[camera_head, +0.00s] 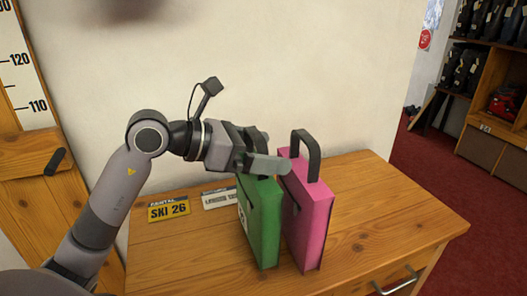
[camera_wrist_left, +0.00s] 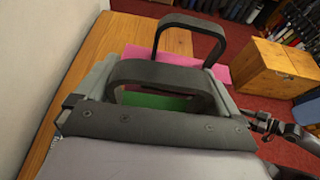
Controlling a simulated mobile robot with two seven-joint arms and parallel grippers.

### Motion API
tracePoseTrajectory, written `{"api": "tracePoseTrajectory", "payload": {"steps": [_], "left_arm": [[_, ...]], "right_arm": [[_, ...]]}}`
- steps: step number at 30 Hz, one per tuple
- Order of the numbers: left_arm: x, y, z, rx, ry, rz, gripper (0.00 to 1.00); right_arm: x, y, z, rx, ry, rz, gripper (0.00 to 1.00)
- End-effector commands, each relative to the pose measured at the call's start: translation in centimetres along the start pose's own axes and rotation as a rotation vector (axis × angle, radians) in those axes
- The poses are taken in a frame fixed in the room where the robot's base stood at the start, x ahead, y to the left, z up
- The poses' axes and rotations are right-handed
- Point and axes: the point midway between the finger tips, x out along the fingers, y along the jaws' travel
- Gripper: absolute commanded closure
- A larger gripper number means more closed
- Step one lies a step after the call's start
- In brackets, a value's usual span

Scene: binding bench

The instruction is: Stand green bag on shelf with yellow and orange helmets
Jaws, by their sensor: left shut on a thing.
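The green bag (camera_head: 262,222) stands upright at the bench, its black handle (camera_wrist_left: 165,72) up; I cannot tell whether its base touches the wood. My left gripper (camera_head: 262,152) is shut on this handle, with a finger on each side of it in the left wrist view. The gripper hides the handle in the head view. A strip of the green bag (camera_wrist_left: 160,101) shows below the handle in the left wrist view. I see no yellow or orange helmet.
A pink bag (camera_head: 313,220) with a black handle stands close right of the green one on the wooden bench (camera_head: 385,205). A yellow label (camera_head: 168,209) and a white label (camera_head: 218,198) lie behind. The bench's right side is clear. Racks with boots (camera_head: 470,68) stand far right.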

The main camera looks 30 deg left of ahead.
Motion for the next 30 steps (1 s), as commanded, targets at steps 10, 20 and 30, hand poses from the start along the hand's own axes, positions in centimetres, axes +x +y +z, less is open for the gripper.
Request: {"api": "tracePoseTrajectory", "payload": {"steps": [10,20,30], "left_arm": [[0.1,0.0,-0.2,0.002,-0.006,0.002,0.87],[0.2,0.0,-0.4,0.0,-0.001,0.0,0.0],[-2.7,0.0,-0.4,0.003,0.001,0.004,0.0]], "right_arm": [[0.1,0.0,0.1,0.0,0.0,0.0,0.57],[0.2,0.0,0.3,0.0,-0.001,0.0,0.57],[0.5,0.0,0.7,0.0,0.001,0.0,0.57]]}}
